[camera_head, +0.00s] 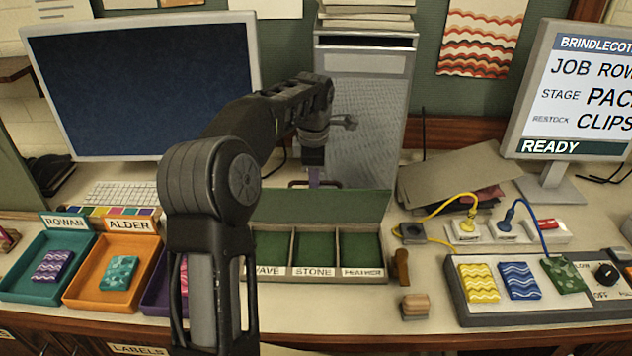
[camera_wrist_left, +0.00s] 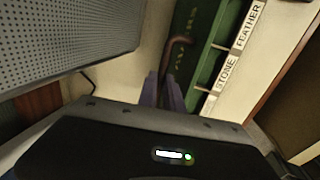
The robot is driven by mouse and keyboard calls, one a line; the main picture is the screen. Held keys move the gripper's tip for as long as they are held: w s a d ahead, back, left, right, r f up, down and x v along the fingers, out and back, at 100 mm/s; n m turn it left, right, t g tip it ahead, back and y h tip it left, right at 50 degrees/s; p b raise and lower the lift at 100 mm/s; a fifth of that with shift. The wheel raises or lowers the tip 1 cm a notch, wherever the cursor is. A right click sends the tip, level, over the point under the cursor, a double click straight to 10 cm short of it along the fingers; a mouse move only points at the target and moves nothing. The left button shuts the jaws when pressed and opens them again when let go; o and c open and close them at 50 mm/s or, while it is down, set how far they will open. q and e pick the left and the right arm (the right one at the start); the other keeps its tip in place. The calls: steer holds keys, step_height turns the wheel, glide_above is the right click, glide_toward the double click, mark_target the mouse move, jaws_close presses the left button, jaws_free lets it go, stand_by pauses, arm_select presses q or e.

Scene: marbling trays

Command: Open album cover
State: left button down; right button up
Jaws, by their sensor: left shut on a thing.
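The album is a shallow box (camera_head: 330,279) with three green-lined compartments labelled WAVE, STONE and FEATHER; its left end is partly hidden by my left arm. Its green cover (camera_head: 350,206) is raised at the back edge, with the compartments uncovered. A dark handle (camera_head: 298,184) is at the cover's top edge and shows as a curved bar in the left wrist view (camera_wrist_left: 178,48). My left gripper (camera_head: 314,180) is shut on the cover's handle; its purple fingers (camera_wrist_left: 164,92) show in the wrist view. The exact contact is hard to see. My right gripper is not in view.
Teal ROWAN (camera_head: 12,283) and orange ALDER (camera_head: 72,292) trays hold patterned blocks at left. A grey perforated unit (camera_head: 370,120) stands close behind the cover. A stamp (camera_head: 415,306) and a grey panel (camera_head: 465,310) with several patterned blocks are at right.

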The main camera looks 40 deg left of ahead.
arm_select(q)
steer(key=shift+w+a+f+p, duration=0.25)
steer(key=shift+w+a+p, duration=0.5)
steer(key=shift+w, duration=0.15)
steer(key=shift+w+a+f+p, duration=0.25)
steer(key=shift+w+a+p, duration=0.5)
steer(key=shift+w, duration=0.1)
steer(key=shift+d, duration=0.1)
steer(key=c, duration=1.9)
jaws_free()
steer(key=o, duration=0.4)
steer(key=shift+w, duration=0.15)
steer(key=shift+r, duration=0.3)
steer(key=b+v, duration=0.1)
steer(key=v, duration=0.6)
steer(key=shift+r, duration=0.3)
